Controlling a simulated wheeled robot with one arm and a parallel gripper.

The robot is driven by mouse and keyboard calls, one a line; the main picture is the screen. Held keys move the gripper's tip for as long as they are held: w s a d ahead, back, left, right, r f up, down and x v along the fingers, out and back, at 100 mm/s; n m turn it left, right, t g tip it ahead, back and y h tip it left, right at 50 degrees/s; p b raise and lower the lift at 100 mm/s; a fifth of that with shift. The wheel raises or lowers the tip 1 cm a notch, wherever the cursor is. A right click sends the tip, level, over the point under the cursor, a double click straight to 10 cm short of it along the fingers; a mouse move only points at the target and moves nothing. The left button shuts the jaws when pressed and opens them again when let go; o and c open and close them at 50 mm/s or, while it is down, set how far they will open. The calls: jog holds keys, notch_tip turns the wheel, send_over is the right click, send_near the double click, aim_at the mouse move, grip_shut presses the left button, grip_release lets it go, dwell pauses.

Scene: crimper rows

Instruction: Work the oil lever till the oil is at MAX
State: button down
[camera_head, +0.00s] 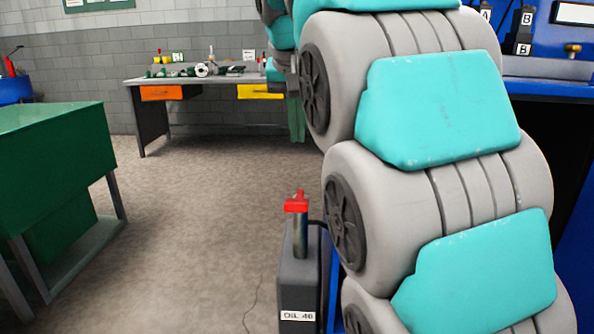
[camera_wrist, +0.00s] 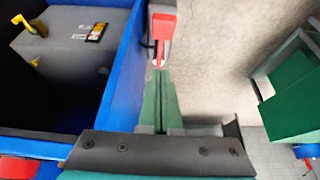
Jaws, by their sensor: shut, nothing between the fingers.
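The oil unit (camera_head: 299,285) is a dark grey box labelled "OIL 46", low in the head view, with a grey upright cylinder on it. The red lever (camera_head: 297,205) sits on top of that cylinder. It also shows in the wrist view as a red bar (camera_wrist: 163,28), just beyond the fingertips. My gripper (camera_wrist: 158,70) has long green fingers, shut together and empty. In the head view my gripper (camera_head: 299,138) hangs pointing down above the lever, apart from it. Contact cannot be told from the wrist view. No oil level or MAX mark is readable.
A blue machine (camera_head: 575,92) stands at the right, close to the oil unit. A green cabinet (camera_head: 50,145) stands at the left. A workbench (camera_head: 215,80) with tools is at the back wall. The floor (camera_head: 200,220) between is clear except for a thin cable.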

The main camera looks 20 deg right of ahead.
send_over(299, 200)
jog(key=f, duration=0.9)
jog(key=shift+s+a+f, duration=0.15)
jog(key=shift+s+f, duration=0.15)
jog(key=shift+f, duration=0.1)
jog(key=shift+s+a+f, duration=0.1)
jog(key=shift+s+f, duration=0.15)
jog(key=shift+f, duration=0.45)
jog(key=shift+s+a+f, duration=0.1)
jog(key=shift+s+f, duration=0.15)
jog(key=shift+f, duration=0.45)
jog(key=shift+f, duration=0.1)
